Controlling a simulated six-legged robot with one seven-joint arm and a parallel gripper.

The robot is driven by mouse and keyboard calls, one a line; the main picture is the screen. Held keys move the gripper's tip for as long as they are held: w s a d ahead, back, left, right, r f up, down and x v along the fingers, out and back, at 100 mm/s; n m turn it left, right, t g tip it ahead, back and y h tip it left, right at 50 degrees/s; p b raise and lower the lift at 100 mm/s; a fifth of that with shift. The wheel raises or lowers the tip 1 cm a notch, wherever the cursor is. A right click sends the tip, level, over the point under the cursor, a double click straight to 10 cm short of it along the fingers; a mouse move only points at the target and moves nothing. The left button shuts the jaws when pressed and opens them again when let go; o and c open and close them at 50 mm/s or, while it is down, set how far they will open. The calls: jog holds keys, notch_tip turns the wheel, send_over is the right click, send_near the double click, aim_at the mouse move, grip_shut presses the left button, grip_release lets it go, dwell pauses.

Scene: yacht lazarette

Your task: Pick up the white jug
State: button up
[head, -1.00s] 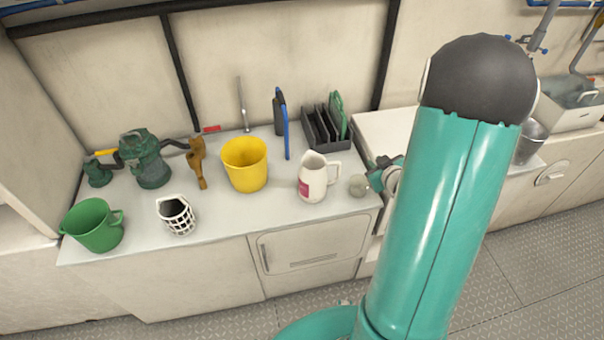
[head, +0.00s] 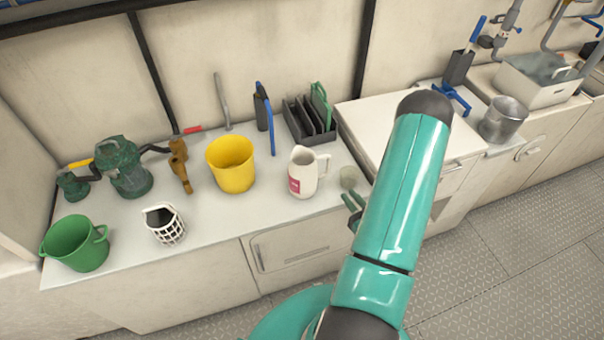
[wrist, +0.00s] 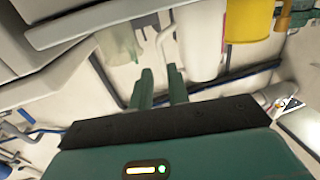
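The white jug (head: 305,165) stands upright on the counter, with a pink label at its lower left and its handle on the right. In the wrist view the jug (wrist: 200,42) appears upside down beyond my fingers, handle towards the left. My gripper (wrist: 160,72) is open, its two green fingers apart with nothing held between them. In the head view my gripper (head: 350,201) is at the counter's front right edge, right of and nearer than the jug, apart from it. My arm hides most of the gripper body there.
A small pale cup (head: 348,177) stands close to my fingers, right of the jug. A yellow bucket (head: 230,164) is left of the jug. A grey rack (head: 308,130) stands behind. A white basket (head: 164,226) and green bucket (head: 76,243) are farther left.

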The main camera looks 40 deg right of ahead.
send_near(329, 170)
jog(key=w, duration=0.3)
jog(key=shift+d+f, duration=0.2)
jog(key=shift+f, duration=0.05)
jog(key=shift+w+d+r, duration=0.1)
jog(key=shift+w, duration=1.25)
jog(key=shift+w+d+r, duration=0.1)
jog(key=shift+w+d, duration=0.05)
jog(key=shift+w, duration=1.2)
grip_shut()
